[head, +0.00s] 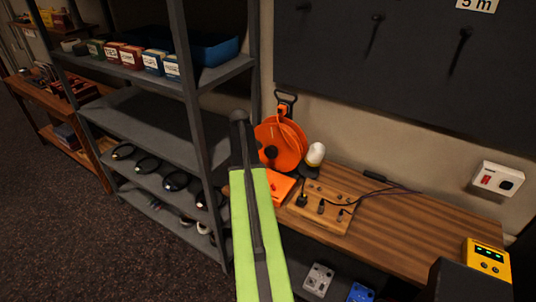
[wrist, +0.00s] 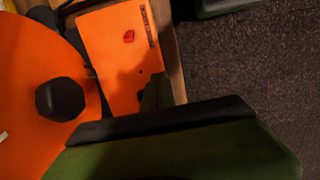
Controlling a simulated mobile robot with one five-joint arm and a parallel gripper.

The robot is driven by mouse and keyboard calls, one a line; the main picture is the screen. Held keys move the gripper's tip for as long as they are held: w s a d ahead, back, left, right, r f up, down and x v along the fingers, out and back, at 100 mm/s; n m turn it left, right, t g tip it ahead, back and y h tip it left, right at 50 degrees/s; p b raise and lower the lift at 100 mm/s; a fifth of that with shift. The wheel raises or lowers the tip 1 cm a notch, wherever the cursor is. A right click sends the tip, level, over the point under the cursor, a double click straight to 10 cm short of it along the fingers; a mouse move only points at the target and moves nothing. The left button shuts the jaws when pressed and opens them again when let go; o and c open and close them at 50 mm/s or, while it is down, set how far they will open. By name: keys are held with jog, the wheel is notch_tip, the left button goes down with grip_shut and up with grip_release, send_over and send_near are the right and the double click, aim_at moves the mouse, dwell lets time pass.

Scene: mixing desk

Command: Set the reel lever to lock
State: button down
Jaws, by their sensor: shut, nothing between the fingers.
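The orange reel (head: 290,146) stands upright at the left end of the wooden bench, with a black knob (head: 271,154) on its face. An orange plate (head: 284,186) lies at its foot, partly behind my green arm. In the wrist view, the reel's orange disc (wrist: 25,75) and black knob (wrist: 60,99) are at left. The plate (wrist: 108,50) there bears a small red mark or piece and a dark strip of lettering. I cannot tell which part is the lever or its setting. My gripper (wrist: 156,92) is shut and empty, over the plate's near right corner; the head view hides it.
A wooden board (head: 330,205) with black plugs and cables lies right of the plate. A white-topped object (head: 315,154) stands beside the reel. Grey metal shelving (head: 150,120) rises at left. A yellow device (head: 487,258) sits at the bench's right end. Bare bench (head: 430,220) lies between.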

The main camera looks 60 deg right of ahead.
aim_at(273, 186)
jog(key=s+d+r+p, duration=0.1)
jog(key=s+d+r, duration=0.3)
jog(key=shift+d, duration=0.25)
jog(key=shift+f, duration=0.15)
jog(key=f+b, duration=0.3)
jog(key=s+f+b, duration=0.1)
jog(key=f+b, duration=0.5)
jog(key=f, duration=0.1)
jog(key=shift+s+b, duration=0.2)
jog(key=shift+b, duration=0.1)
jog(key=shift+r, duration=0.15)
jog(key=shift+a, duration=0.1)
